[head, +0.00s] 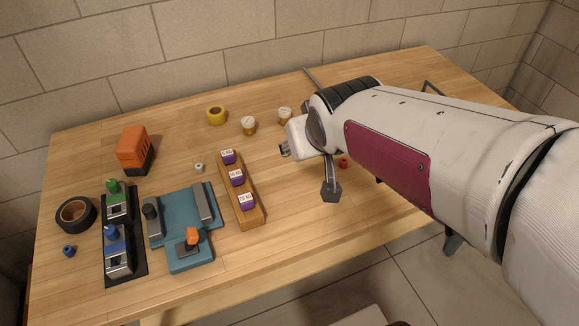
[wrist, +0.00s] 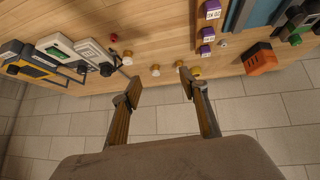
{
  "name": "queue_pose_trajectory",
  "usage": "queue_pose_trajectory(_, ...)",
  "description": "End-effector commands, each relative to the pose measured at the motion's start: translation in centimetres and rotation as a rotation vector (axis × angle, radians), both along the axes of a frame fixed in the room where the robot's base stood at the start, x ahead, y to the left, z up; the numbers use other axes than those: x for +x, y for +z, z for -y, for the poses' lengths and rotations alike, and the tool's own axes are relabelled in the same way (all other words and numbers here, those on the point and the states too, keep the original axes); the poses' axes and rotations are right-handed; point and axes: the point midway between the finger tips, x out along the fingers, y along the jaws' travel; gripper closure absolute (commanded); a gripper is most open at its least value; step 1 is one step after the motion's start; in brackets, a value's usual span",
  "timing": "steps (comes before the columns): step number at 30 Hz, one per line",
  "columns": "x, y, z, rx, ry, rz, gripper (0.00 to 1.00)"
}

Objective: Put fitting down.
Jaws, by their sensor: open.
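My gripper (head: 308,172) hangs over the middle of the table, and its two fingers stand apart in the wrist view (wrist: 158,79). Nothing shows between the fingertips. Which piece is the task's fitting is not certain. A small red fitting (head: 343,162) stands on the wood beside my gripper, and shows upper left in the wrist view (wrist: 113,37). A small pale metal fitting (head: 199,168) stands on the table left of the purple blocks, also in the wrist view (wrist: 222,43). A small blue fitting (head: 68,250) lies near the front left.
Purple labelled blocks (head: 236,177) sit on a wooden rail. A teal fixture (head: 186,225), black stand (head: 125,266), black tape roll (head: 76,214) and orange block (head: 134,147) are left. White-capped jars (head: 249,125) and yellow tape (head: 216,116) are behind. Meters (wrist: 62,54) show in the wrist view.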

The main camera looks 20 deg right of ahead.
Motion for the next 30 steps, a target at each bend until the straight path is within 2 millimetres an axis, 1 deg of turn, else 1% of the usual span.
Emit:
queue_pose_trajectory(1,-1.3,0.3,-0.5,0.006,0.004,-0.01,0.56)
queue_pose_trajectory(12,-10.4,0.4,-3.9,0.063,0.04,-0.125,0.56)
queue_pose_trajectory(15,-12.6,0.3,-4.7,0.077,0.054,-0.155,0.56)
queue_pose_trajectory(18,-14.3,0.1,-5.3,0.09,0.066,-0.177,0.56)
queue_pose_trajectory(21,-15.5,-0.1,-5.6,0.097,0.074,-0.193,0.56)
queue_pose_trajectory(23,-15.9,-0.2,-5.7,0.099,0.076,-0.2,0.56)
queue_pose_trajectory(30,-16.1,-0.2,-5.8,0.101,0.078,-0.204,0.56)
